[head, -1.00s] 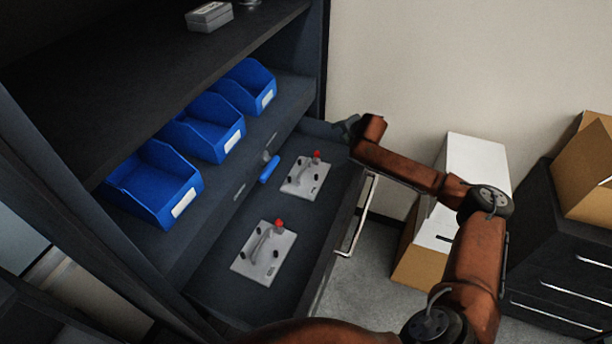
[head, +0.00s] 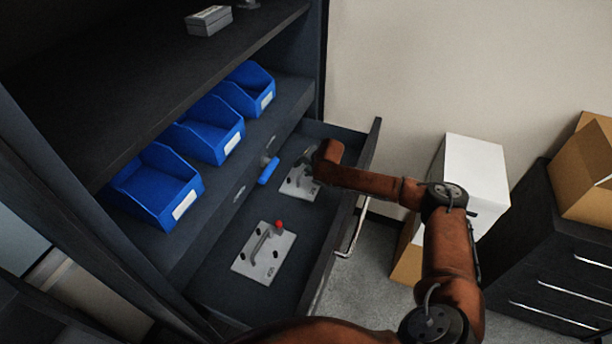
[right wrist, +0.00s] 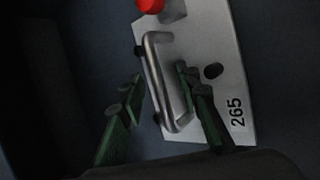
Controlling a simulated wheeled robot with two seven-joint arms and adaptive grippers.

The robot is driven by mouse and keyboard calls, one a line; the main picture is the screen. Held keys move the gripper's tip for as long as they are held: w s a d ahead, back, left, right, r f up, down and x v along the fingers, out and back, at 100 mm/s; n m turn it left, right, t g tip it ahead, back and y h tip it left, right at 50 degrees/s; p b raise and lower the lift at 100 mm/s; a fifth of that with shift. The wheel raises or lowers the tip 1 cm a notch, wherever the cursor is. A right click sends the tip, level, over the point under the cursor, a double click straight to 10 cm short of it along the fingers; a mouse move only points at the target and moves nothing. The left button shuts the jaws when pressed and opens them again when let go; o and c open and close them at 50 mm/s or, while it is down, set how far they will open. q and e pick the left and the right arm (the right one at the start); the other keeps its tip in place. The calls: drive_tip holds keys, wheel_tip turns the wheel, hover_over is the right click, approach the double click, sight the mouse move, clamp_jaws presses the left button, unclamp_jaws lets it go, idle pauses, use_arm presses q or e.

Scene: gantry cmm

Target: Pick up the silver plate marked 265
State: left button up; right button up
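The silver plate marked 265 (right wrist: 218,65) fills the right part of the right wrist view, with a grey bar handle (right wrist: 160,85), black knobs and a red knob. In the head view this plate (head: 294,189) lies at the far end of the open drawer, partly hidden by my right gripper (head: 308,162). In the right wrist view my right gripper (right wrist: 161,75) is open, with its two green-grey fingers on either side of the handle. Whether they touch it cannot be told. My left gripper is not in view.
A second silver plate (head: 275,261) with a handle and red knob lies nearer in the drawer (head: 222,285); its mark is too small to read. A blue drawer-side grip (head: 268,170) lies near the cabinet. Blue bins (head: 150,195) stand on the shelf above. White box (head: 472,170) stands right.

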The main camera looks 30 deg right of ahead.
drive_tip(key=shift+c, duration=0.2)
clamp_jaws()
idle(0.7)
drive_tip(key=shift+w+r, duration=0.1)
drive_tip(key=shift+r, duration=0.05)
